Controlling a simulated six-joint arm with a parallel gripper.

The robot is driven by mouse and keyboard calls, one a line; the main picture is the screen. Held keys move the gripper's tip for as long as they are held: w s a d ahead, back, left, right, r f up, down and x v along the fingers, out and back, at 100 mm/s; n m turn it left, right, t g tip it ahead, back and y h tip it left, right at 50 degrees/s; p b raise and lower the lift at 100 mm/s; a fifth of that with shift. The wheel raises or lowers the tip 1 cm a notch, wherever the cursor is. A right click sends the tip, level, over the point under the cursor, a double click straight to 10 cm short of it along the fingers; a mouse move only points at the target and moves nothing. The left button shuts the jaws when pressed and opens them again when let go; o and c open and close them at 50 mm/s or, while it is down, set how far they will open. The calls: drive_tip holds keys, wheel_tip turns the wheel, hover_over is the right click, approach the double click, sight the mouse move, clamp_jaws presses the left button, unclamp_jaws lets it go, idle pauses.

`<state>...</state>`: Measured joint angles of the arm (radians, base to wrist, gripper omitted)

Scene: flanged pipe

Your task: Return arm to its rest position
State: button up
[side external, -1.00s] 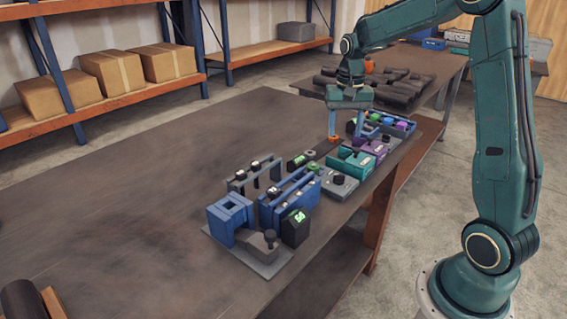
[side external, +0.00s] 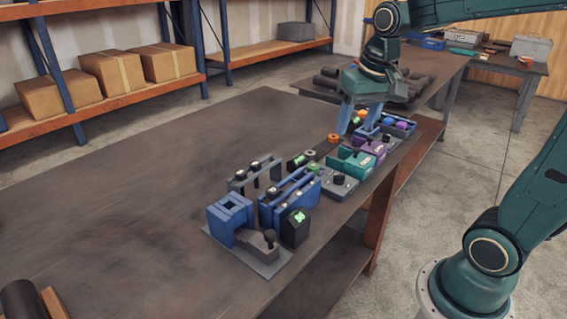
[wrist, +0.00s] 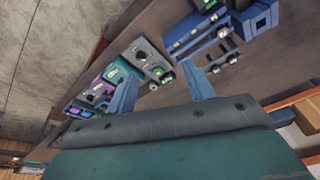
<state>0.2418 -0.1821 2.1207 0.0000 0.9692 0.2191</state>
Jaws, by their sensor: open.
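My gripper (side external: 358,118) is open, with its two blue fingers apart and nothing visible between them. It hangs above the far end of the row of tools and fixtures on the workbench (side external: 130,190). In the wrist view my gripper (wrist: 163,88) shows both fingers spread, with the bench items beyond them. A small orange part (side external: 333,138) lies on the bench just below and left of the fingers. My upper arm now reaches out of the top of the side view.
A blue fixture (side external: 230,218), a blue rack (side external: 288,200), a teal box (side external: 356,163) and a purple box (side external: 376,145) line the bench's right edge. Dark pipes (side external: 330,82) lie on a table behind. The bench's left half is mostly clear.

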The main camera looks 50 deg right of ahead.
drive_tip(key=s+a+n+t, duration=0.3)
drive_tip(key=s+a+n, duration=0.2)
drive_tip(key=s, duration=0.7)
drive_tip(key=shift+s+a+y, duration=0.2)
drive_tip(key=shift+a+y, duration=0.1)
drive_tip(key=shift+a, duration=0.9)
drive_tip(key=shift+w, duration=0.15)
